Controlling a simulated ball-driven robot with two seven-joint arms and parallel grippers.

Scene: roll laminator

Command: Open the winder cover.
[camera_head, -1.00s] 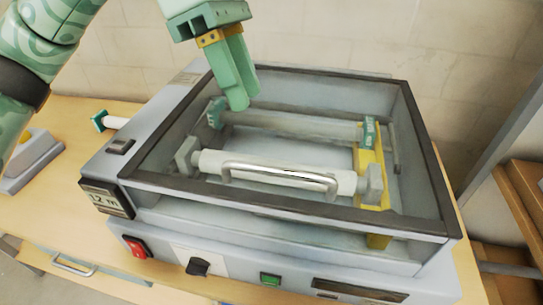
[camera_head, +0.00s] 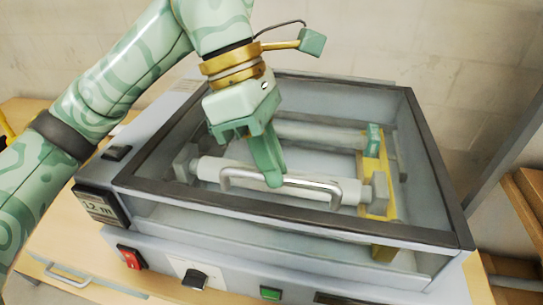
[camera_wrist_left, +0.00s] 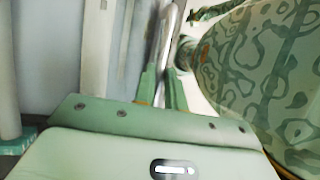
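The winder cover is a clear lid in a dark frame (camera_head: 155,190) on top of the grey laminator. Its silver bar handle (camera_head: 325,185) runs along the front part of the lid and also shows in the left wrist view (camera_wrist_left: 168,38). My left gripper (camera_head: 273,182) reaches down from above, its fingertips at the middle of the handle and hiding a short piece of the bar. In the left wrist view, the bar runs down between the two fingers (camera_wrist_left: 162,75). Whether they press on it cannot be told. The cover lies closed. My right gripper is out of view.
Through the lid show a white roller (camera_head: 212,168) and a yellow bracket (camera_head: 375,190). The front panel has a red switch (camera_head: 130,258), a black knob (camera_head: 193,279) and a green button (camera_head: 270,293). A wall stands behind; shelving (camera_head: 520,190) is at right.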

